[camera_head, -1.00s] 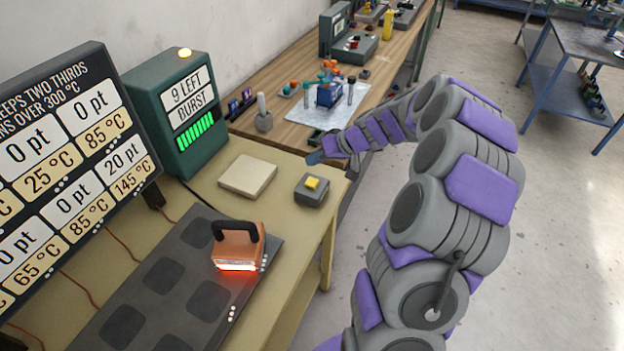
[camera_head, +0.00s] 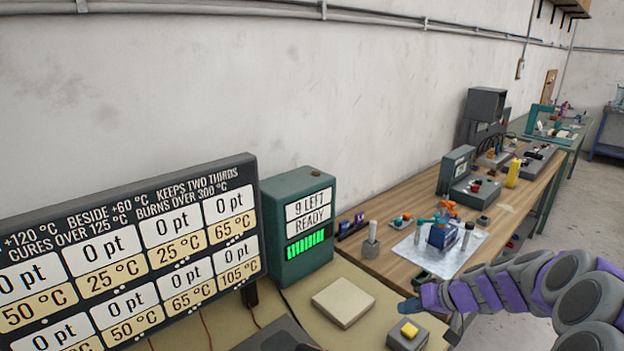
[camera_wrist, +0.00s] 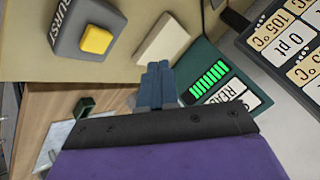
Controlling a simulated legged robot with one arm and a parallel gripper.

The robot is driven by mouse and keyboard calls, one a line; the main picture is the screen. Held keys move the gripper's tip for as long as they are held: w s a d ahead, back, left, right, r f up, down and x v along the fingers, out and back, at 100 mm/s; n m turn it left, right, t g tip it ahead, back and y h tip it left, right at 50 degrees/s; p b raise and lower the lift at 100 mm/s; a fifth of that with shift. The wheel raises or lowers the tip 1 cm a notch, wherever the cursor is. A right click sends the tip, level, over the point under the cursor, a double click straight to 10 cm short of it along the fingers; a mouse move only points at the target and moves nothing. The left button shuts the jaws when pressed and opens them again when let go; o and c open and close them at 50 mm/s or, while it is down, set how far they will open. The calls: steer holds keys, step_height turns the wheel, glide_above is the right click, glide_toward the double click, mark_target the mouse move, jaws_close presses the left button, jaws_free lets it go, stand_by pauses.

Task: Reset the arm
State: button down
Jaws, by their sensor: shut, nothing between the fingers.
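My arm, grey with purple pads, enters from the right in the head view, and my gripper (camera_head: 410,306) is at its left end, over the bench edge. In the wrist view my gripper (camera_wrist: 158,70) shows two blue-grey fingers pressed together with nothing between them. They point toward the pale square pad (camera_wrist: 162,38) and the green display box (camera_wrist: 205,75). In the head view the pale pad (camera_head: 343,302) lies left of my gripper, and a grey box with a yellow button (camera_head: 408,333) is just below it.
The green display box (camera_head: 300,225) reads "9 LEFT READY". A large dark board (camera_head: 130,265) with points and temperatures stands at left. A dark plate (camera_head: 275,336) shows at the bottom edge. A wooden bench (camera_head: 400,200) behind holds a white sheet with small parts and a yellow bottle (camera_head: 513,173).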

steer(key=s+a+r+n+g+h, duration=0.1)
steer(key=s+a+r+g, duration=0.2)
steer(key=s+a, duration=0.5)
steer(key=s+a+r+n+g, duration=0.1)
steer(key=s+a+r+g, duration=0.15)
steer(key=s+a, duration=0.65)
steer(key=s+d+m+g+h, duration=0.2)
steer(key=s+h, duration=0.3)
steer(key=s, duration=1.6)
steer(key=shift+d+f+h, duration=0.15)
steer(key=shift+d+h, duration=0.15)
steer(key=shift+d, duration=0.3)
